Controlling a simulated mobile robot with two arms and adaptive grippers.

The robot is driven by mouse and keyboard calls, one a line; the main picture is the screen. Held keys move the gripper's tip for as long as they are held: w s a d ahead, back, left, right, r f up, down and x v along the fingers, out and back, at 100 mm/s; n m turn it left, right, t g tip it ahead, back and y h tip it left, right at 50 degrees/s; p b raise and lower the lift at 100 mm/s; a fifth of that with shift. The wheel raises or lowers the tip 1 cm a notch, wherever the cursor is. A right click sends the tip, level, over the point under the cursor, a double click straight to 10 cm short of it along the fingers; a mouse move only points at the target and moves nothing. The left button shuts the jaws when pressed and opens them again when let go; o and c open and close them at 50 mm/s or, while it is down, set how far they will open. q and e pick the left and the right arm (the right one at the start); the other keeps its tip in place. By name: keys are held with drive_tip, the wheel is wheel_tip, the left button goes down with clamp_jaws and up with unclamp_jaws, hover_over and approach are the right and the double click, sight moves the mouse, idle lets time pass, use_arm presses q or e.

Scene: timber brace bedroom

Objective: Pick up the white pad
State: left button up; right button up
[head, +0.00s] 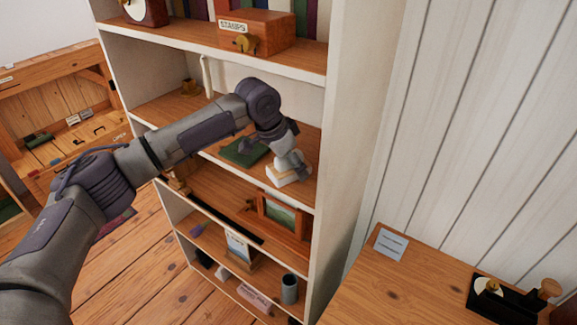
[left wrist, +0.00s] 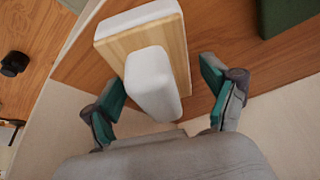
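The white pad (left wrist: 152,85) is a rounded white block, seen close in the left wrist view. It lies against a pale wooden block (left wrist: 178,45) with a white layer (left wrist: 135,18) on its far side. In the head view the wood and white block (head: 287,177) sits on a middle shelf near the right side panel. My left gripper (left wrist: 155,90) is open, with one teal-padded finger on each side of the pad and gaps visible. In the head view my gripper (head: 268,148) is just above the block, partly hiding it. My right gripper is out of view.
A dark green book (head: 243,152) lies left of the block on the same shelf. The shelf above holds a stamps box (head: 258,32). A picture frame (head: 283,216) stands on the shelf below. A wooden desk (head: 420,285) is at the lower right.

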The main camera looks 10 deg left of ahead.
use_arm(q)
drive_tip(key=c, duration=1.1)
drive_tip(key=shift+o, duration=0.2)
drive_tip(key=shift+w+d+r+b, duration=0.1)
drive_tip(key=shift+r+b, duration=0.3)
drive_tip(key=shift+r, duration=0.2)
drive_tip(key=s+a+b, duration=0.5)
drive_tip(key=s+a, duration=0.7)
drive_tip(key=s+d+f+n+t+y, duration=0.1)
drive_tip(key=s+d+f+n+y, duration=0.2)
drive_tip(key=s+d+f+n, duration=0.3)
drive_tip(key=s+f+n, duration=0.1)
drive_tip(key=n, duration=0.2)
drive_tip(key=shift+f, duration=0.25)
